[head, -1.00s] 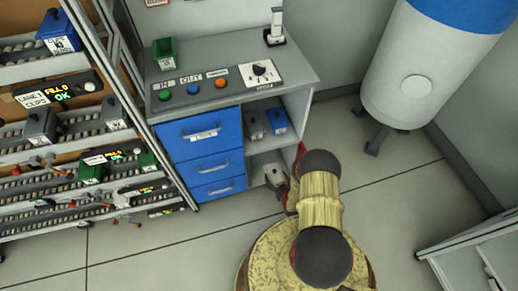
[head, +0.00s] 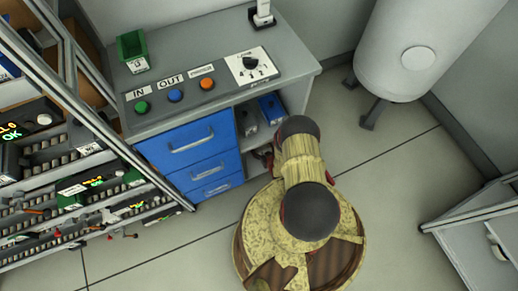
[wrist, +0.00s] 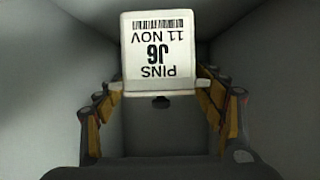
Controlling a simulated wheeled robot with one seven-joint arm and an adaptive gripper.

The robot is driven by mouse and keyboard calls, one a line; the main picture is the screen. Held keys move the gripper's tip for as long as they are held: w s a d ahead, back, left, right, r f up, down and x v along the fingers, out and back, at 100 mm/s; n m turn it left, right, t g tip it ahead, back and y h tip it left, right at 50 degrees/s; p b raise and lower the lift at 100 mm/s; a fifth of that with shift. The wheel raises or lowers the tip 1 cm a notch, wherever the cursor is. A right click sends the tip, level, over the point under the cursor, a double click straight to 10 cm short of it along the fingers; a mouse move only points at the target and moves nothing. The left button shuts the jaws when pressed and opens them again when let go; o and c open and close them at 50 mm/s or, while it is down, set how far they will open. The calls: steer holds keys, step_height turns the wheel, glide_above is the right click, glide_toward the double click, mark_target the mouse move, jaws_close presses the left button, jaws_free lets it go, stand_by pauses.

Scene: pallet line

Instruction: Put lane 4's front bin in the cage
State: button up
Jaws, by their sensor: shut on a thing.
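In the wrist view my gripper (wrist: 160,108) has a finger on each side of a bin with a white label (wrist: 158,45), shut on it. The label shows upside down and reads PINS, J6, 11 NOV. The bin's body is mostly hidden behind the label. In the head view my arm hides most of my gripper (head: 264,156), which is low at the open shelves of the bench cabinet (head: 230,90); the held bin cannot be made out there. I cannot tell which rack lane is lane 4, and I cannot identify the cage.
A grey bin (head: 246,121) and a blue bin (head: 271,108) sit on the cabinet's upper shelf. A green bin (head: 132,52) stands on the bench beside the buttons and dial. A rack (head: 60,150) with bins is at left, a white tank (head: 410,60) at right.

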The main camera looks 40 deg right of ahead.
steer(key=shift+w+f+b, duration=0.1)
steer(key=shift+f+b, duration=0.9)
steer(key=shift+f, duration=1)
steer(key=shift+f, duration=0.15)
steer(key=o, duration=1.8)
steer(key=p+v, duration=0.4)
steer(key=v, duration=0.8)
